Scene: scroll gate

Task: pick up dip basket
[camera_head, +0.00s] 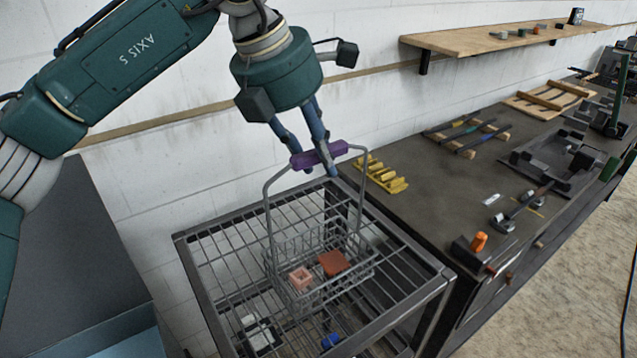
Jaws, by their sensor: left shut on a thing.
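The dip basket (282,267) is a grey wire basket with a tall bail handle and a purple grip (318,154) on top. It holds a pink block and a rust-red block. My left gripper (316,165) comes down from above, shut on the purple grip, with a finger on each side of it. The basket is upright, at or just above the barred top of a dark metal rack (212,236); I cannot tell if it touches the bars. My right gripper is not in view.
A dark workbench (437,182) stands to the right with yellow blocks (383,176), a hammer-like tool (520,208) and an orange-topped item (479,242). A wooden shelf (480,42) is on the wall. Small items lie under the rack bars.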

